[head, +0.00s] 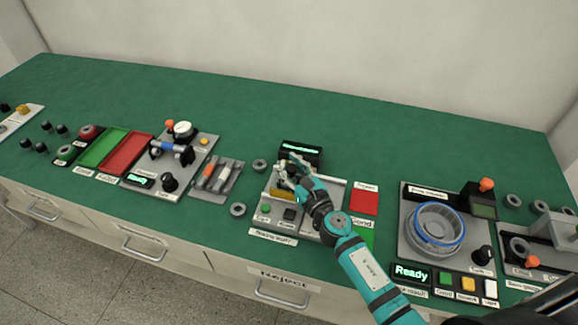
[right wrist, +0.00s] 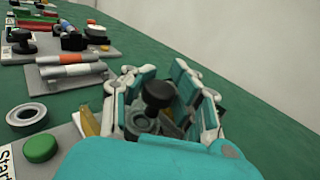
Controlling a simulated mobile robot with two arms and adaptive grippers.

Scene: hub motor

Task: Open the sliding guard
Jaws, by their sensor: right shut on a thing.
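The station under my right gripper has a grey base (head: 308,228), a green button (head: 266,208), a black button (head: 290,214) and a yellow part (head: 283,195) that I take to be the guard. My right gripper (head: 288,172) is low over this station. In the right wrist view a black knob (right wrist: 158,92) stands between the fingers of the right gripper (right wrist: 160,100), which are shut on it. Yellow edges (right wrist: 89,120) show beside the fingers. How the knob joins the guard is hidden by the fingers. My left gripper is not in view.
A black display (head: 301,150) stands behind the station. A red pad (head: 364,202) is to its right, and grey rings (head: 238,209) lie to its left. A motor fixture with a blue ring (head: 436,226) is further right. The green table behind is clear.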

